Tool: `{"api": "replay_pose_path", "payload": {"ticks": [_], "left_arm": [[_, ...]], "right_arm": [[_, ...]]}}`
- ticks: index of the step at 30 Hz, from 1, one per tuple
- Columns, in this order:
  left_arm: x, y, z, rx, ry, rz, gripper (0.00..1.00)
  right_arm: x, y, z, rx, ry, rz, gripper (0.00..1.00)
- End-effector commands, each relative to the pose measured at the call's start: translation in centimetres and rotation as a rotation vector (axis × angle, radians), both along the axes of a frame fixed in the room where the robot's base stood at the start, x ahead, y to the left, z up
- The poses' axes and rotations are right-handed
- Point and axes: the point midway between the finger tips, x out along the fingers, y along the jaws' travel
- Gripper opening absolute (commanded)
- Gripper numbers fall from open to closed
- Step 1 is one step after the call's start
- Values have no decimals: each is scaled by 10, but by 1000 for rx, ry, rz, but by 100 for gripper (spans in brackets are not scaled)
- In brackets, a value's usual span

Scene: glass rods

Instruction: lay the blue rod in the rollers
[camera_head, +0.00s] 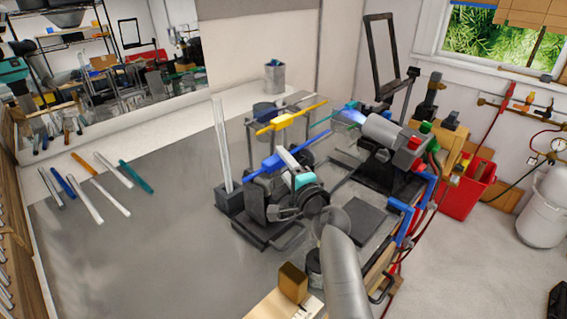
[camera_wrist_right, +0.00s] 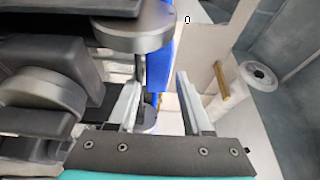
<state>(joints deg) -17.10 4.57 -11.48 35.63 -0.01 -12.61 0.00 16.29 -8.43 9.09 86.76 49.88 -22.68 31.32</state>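A short blue rod (camera_head: 63,184) lies on the table at the left, among other rods. A blue bar with a thicker block (camera_head: 275,163) spans the middle of the bench. A similar yellow bar (camera_head: 285,120) is behind it; I cannot tell whether these bars belong to the rollers. My right gripper (camera_head: 285,157) is at the blue bar, its pale fingers pointing up and left. In the right wrist view its fingers (camera_wrist_right: 160,82) are apart, with a blue surface (camera_wrist_right: 159,55) showing beyond the gap. Contact is unclear.
White, orange and teal rods (camera_head: 136,176) lie at the left. Clear upright rods (camera_head: 222,145) stand in a dark block. A grey torch (camera_head: 385,130) with a bluish glow stands at the right. The table's left front is clear.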

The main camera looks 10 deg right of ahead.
Motion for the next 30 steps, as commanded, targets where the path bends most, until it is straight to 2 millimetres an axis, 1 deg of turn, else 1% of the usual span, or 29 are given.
{"api": "replay_pose_path", "payload": {"ticks": [1,4,5,13,17,23,30], "left_arm": [[0,0,0,0,1,0,50],[-1,0,0,0,1,0,50],[-1,0,0,0,2,0,50],[-1,1,0,2,3,1,50],[-2,1,0,2,4,1,50],[-2,1,1,2,4,1,50],[-3,1,0,2,5,1,50]], "right_arm": [[0,0,0,0,0,0,56],[0,0,0,0,0,0,68],[0,0,0,0,0,0,69],[-1,0,-1,0,1,0,69],[-8,-2,-1,0,2,0,69],[-34,-7,-2,-1,2,-1,69],[-74,-15,-2,-2,2,-1,69]]}}
